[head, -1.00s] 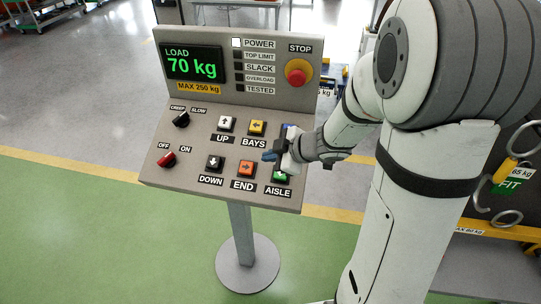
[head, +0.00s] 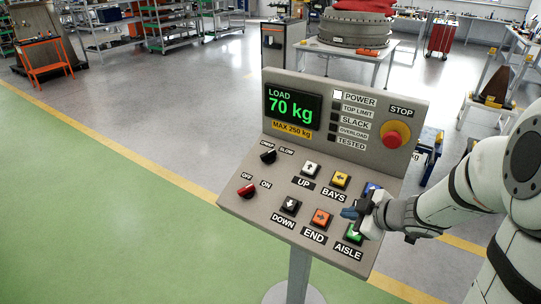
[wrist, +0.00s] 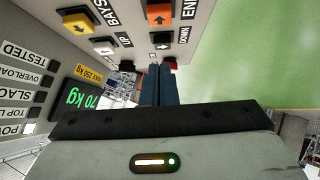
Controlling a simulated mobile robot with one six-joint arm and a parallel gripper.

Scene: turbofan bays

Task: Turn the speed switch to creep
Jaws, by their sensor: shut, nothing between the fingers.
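The speed switch (head: 268,156) is a black rotary knob at the upper left of the control panel's sloped face, under the CREEP and SLOW labels. Its pointer is too small to read surely. My gripper (head: 349,213) is over the right part of the panel, beside the orange END button (head: 321,218) and the green AISLE button (head: 355,233), well to the right of the switch. In the wrist view its two dark fingers (wrist: 159,86) are together and empty, pointing across the panel. I cannot tell whether they touch anything.
A red OFF/ON switch (head: 247,191) sits just below the speed switch. The UP button (head: 310,168), BAYS button (head: 341,179) and DOWN button (head: 291,205) lie between. A red stop button (head: 393,138) stands out at the upper right. The floor left of the panel is clear.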

